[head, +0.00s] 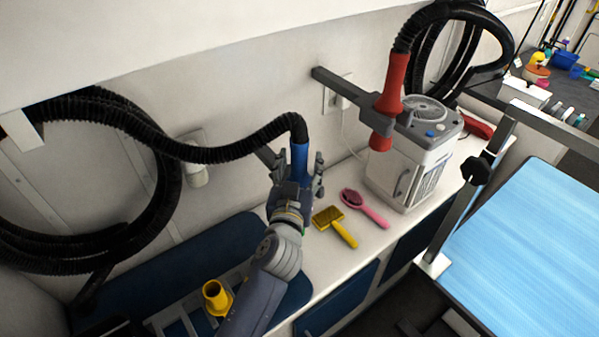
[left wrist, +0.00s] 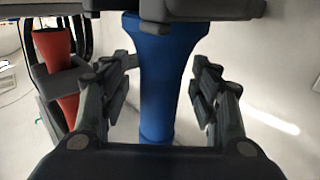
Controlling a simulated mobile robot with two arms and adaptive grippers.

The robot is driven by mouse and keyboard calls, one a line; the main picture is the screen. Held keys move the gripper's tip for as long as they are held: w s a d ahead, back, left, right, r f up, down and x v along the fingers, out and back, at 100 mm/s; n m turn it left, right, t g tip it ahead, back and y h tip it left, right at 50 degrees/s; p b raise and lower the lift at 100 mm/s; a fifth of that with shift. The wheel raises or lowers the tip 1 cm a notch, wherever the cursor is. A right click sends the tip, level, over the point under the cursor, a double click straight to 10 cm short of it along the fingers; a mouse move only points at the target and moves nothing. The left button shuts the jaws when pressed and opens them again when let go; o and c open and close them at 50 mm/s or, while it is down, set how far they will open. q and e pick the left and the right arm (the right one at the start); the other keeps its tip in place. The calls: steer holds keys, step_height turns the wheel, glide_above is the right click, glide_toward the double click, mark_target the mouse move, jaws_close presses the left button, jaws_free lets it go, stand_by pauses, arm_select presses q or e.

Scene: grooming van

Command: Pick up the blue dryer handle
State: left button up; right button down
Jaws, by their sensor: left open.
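The blue dryer handle (head: 299,160) hangs upright at the end of a black ribbed hose, against the white wall. It also shows in the left wrist view (left wrist: 165,75), between the two fingers. My left gripper (head: 296,180) is open around the blue handle, one finger on each side. In the left wrist view a gap shows between the handle and each finger (left wrist: 166,92). The lower part of the handle is hidden behind the gripper in the head view. My right gripper is not in view.
A red dryer handle (head: 395,85) hangs in a grey wall bracket (head: 345,85) to the right. A white dryer unit (head: 408,165), yellow brush (head: 336,226) and pink brush (head: 364,208) are on the white counter. A yellow nozzle (head: 216,297) is lower left. A blue-topped table (head: 530,260) stands right.

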arm_select(q)
steer(key=c, duration=1.3)
steer(key=shift+r, duration=0.15)
steer(key=shift+r, duration=0.2)
